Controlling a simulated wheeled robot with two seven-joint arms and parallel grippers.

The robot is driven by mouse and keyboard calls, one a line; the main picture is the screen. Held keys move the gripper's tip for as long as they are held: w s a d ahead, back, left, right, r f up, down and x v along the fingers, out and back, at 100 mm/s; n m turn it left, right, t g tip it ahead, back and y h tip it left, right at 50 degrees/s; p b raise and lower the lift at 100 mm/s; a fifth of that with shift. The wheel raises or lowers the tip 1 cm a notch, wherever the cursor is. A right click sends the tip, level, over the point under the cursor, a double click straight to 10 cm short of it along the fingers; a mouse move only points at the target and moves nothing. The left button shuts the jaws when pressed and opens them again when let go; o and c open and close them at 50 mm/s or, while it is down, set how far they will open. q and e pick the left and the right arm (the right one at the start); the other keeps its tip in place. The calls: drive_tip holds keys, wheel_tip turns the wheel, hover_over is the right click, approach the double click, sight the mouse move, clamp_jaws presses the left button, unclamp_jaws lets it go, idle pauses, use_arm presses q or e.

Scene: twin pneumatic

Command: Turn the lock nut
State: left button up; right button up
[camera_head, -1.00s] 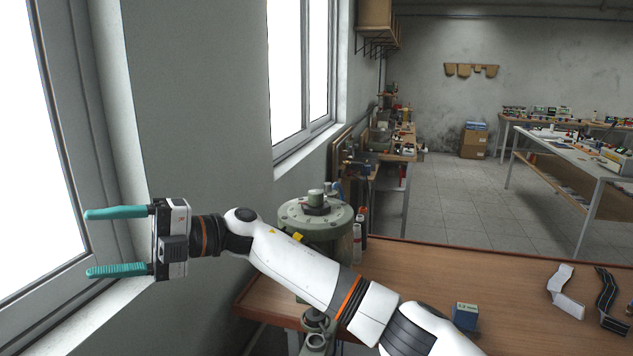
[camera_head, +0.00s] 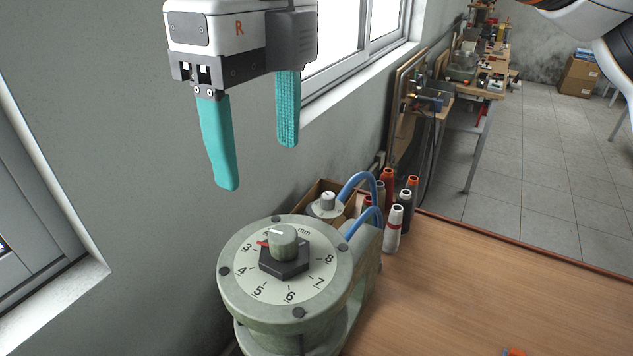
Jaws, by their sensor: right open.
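The lock nut (camera_head: 284,262) is a dark hexagonal nut lying flat on a round white dial (camera_head: 262,287) marked in mm. A grey-green knob (camera_head: 284,243) with a white line stands up from its middle. A red pointer mark shows beside the nut near the 3. The dial tops a green cylindrical housing (camera_head: 265,325). My right gripper (camera_head: 257,166), marked R, hangs above and a little left of the nut. Its two teal fingers point down, apart, with nothing between them, and do not touch the dial. My left gripper is out of view.
Blue hoses (camera_head: 359,184) and a small valve knob (camera_head: 327,200) sit behind the housing. Several bottles or spools (camera_head: 393,230) stand to its right. The wooden bench (camera_head: 450,290) is mostly clear at right. A wall and window (camera_head: 30,250) are close at left.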

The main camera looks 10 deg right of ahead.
sight(274, 230)
drive_tip(key=f, duration=0.3)
drive_tip(key=shift+s+d+p, duration=0.1)
drive_tip(key=shift+s+p, duration=0.15)
drive_tip(key=shift+p, duration=0.15)
wheel_tip(274, 230, down, 7)
drive_tip(key=shift+w+d+f+p, duration=0.1)
drive_tip(key=shift+f+p, duration=0.05)
drive_tip(key=shift+p, duration=0.7)
drive_tip(key=shift+f, duration=0.6)
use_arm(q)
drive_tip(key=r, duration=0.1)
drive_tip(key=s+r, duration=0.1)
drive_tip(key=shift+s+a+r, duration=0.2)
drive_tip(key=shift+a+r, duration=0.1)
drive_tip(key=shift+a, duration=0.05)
